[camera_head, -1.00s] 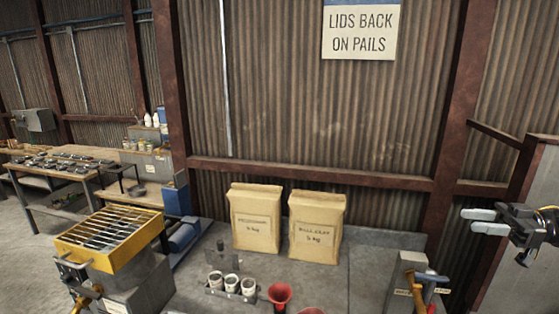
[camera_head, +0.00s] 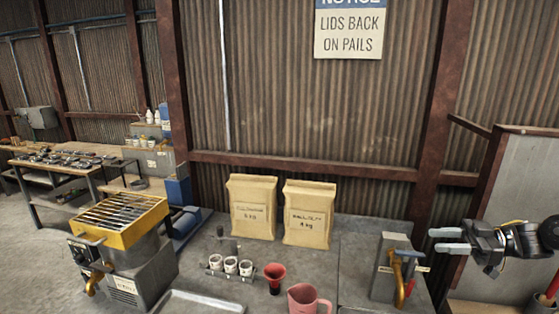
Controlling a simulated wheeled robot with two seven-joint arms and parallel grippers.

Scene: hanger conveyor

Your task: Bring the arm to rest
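My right gripper (camera_head: 452,241) is at the right side of the head view. Its two pale fingers point left with a gap between them, and nothing shows between them. It is held in the air, to the right of a grey dispenser block (camera_head: 388,264) with an orange tap. My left gripper is not in the head view.
Two paper bags (camera_head: 252,207) stand at the back of the grey bench. In front are a rack of white cups (camera_head: 230,267), a red funnel cup (camera_head: 275,275), a pink jug (camera_head: 304,300) and a tray (camera_head: 202,303). A yellow grated hopper (camera_head: 120,222) stands at left.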

